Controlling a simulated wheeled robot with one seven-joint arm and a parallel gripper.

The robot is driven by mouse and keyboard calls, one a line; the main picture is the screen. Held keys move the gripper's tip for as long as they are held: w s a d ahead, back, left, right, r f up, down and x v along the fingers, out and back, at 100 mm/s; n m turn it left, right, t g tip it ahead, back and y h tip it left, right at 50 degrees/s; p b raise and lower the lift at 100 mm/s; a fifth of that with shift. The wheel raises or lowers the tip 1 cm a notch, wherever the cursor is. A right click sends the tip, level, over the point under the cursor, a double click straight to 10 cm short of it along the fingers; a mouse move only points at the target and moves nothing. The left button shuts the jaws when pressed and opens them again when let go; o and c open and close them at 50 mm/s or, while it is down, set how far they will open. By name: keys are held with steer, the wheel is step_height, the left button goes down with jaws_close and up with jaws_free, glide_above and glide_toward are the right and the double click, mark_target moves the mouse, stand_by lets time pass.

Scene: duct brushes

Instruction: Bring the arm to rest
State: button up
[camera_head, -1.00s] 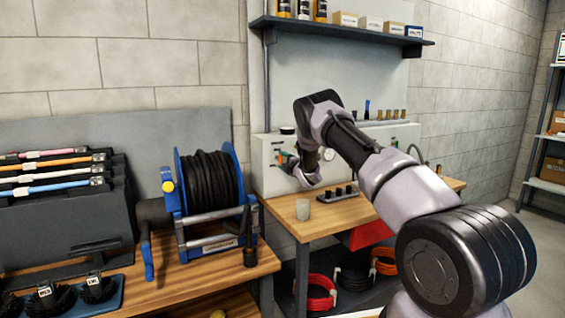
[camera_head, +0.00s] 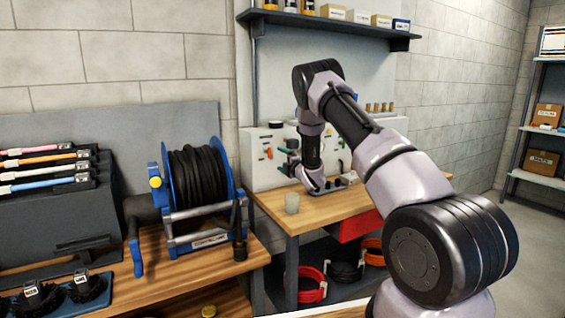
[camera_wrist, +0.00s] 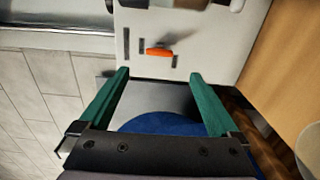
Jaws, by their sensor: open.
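My gripper (camera_wrist: 167,95) is open in the wrist view, with its two green fingers spread apart and nothing between them. Behind them show a pale panel with an orange handle (camera_wrist: 160,52) and part of a blue disc (camera_wrist: 165,124). In the head view my arm is bent at the elbow, and its forearm hangs down over the right-hand bench. The gripper (camera_head: 287,160) shows there in part, in front of the pale panel box (camera_head: 262,174) and pointing left.
A blue hose reel (camera_head: 196,190) with black hose stands on the left bench (camera_head: 205,268), beside a rack of coloured rods (camera_head: 45,170). A shelf (camera_head: 320,24) with boxes hangs above.

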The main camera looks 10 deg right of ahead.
steer(key=shift+s+d, duration=0.15)
steer(key=shift+s, duration=0.4)
steer(key=s+d+r+m+g+h, duration=0.1)
steer(key=s+d+r+m+h, duration=0.2)
steer(key=r, duration=0.5)
steer(key=s+d+r+m+h, duration=0.1)
steer(key=d+r+m+h, duration=0.15)
steer(key=r+m, duration=0.45)
steer(key=s+d+r+m+g, duration=0.3)
steer(key=s+r+m, duration=0.3)
steer(key=s+r, duration=0.5)
steer(key=s+a+m+g, duration=0.2)
steer(key=s+m, duration=0.1)
steer(key=s, duration=1)
steer(key=s+a+m+g+y, duration=0.1)
steer(key=s+a+m+g, duration=0.1)
steer(key=s, duration=1.1)
steer(key=s+a+m+g+y, duration=0.1)
steer(key=s+m, duration=0.4)
steer(key=s, duration=0.9)
steer(key=shift+a+r+g, duration=0.15)
steer(key=shift+a+g, duration=0.4)
steer(key=shift+g, duration=0.05)
